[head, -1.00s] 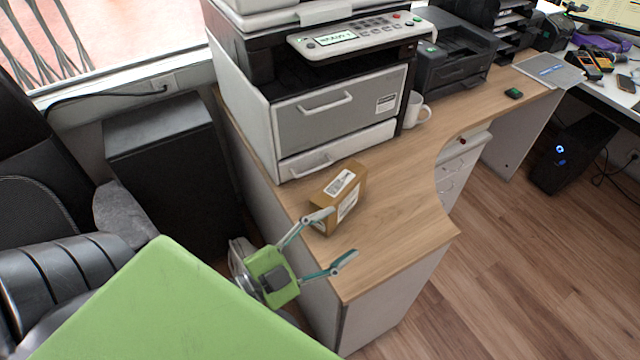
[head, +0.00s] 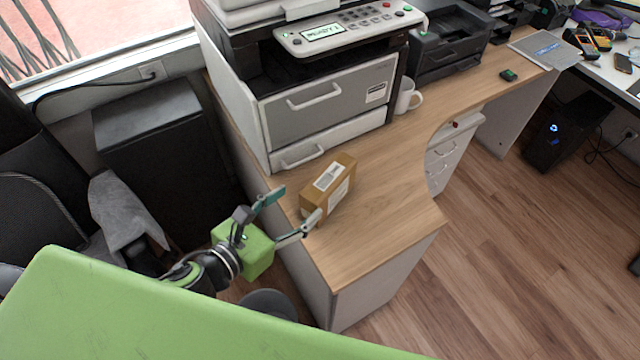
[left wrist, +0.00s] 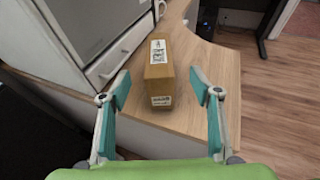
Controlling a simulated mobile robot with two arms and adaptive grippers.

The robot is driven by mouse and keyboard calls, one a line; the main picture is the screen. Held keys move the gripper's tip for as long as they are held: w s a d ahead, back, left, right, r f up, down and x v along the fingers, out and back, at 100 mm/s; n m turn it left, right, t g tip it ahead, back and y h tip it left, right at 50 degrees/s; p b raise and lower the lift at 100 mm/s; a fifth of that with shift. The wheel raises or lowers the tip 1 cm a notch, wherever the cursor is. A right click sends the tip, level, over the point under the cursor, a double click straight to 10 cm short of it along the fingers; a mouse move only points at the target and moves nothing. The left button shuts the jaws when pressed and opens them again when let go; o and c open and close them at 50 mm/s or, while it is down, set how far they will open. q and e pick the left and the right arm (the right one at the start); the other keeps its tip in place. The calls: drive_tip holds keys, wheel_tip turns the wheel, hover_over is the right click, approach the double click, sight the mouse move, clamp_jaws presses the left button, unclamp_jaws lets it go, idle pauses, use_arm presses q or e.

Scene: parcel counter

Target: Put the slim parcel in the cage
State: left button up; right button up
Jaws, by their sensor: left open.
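The slim parcel (head: 328,188) is a brown cardboard box with white labels. It stands on the wooden counter in front of the large printer. My left gripper (head: 293,212) is open at the near left edge of the counter, close to the parcel. In the left wrist view the parcel (left wrist: 159,75) stands ahead, between the lines of the two spread teal fingertips (left wrist: 161,91). I cannot tell whether a finger touches it. The cage is not recognisable in these frames. My right gripper is not in view.
The large printer (head: 330,100) stands directly behind the parcel. A white mug (head: 406,97) and a smaller black printer (head: 447,45) are further right. The counter right of the parcel (head: 395,195) is bare. An office chair (head: 120,215) stands at left.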

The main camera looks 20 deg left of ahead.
sight(326, 180)
use_arm(q)
drive_tip(key=p+x, duration=0.1)
drive_tip(key=x, duration=0.7)
drive_tip(key=shift+w+d, duration=0.1)
drive_tip(key=shift+w, duration=0.05)
drive_tip(key=shift+f+p+x, duration=0.2)
drive_tip(key=shift+p+x, duration=0.55)
drive_tip(key=shift+x, duration=1.95)
drive_tip(key=shift+c, duration=0.5)
clamp_jaws()
